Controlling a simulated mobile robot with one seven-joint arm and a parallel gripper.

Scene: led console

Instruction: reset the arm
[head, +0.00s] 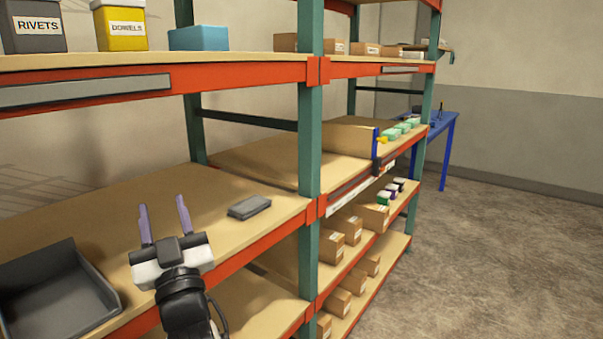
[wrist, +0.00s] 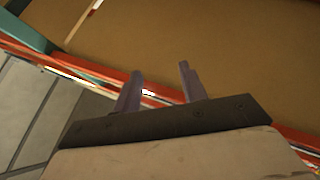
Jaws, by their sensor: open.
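My gripper (head: 165,222) shows in the head view at the lower middle, in front of the middle shelf. Its two purple fingers stand apart and point up and away, with nothing between them. The wrist view also shows the open fingers (wrist: 158,88), with an orange shelf beam and a brown shelf board beyond them. My black wrist and arm run down to the bottom edge of the head view. No console is recognisable in either view.
A dark grey bin (head: 58,300) sits left of my gripper and a flat grey case (head: 249,207) right of it, both on the middle shelf (head: 120,210). A green upright (head: 309,160) stands to the right. Open concrete floor (head: 500,250) lies at right.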

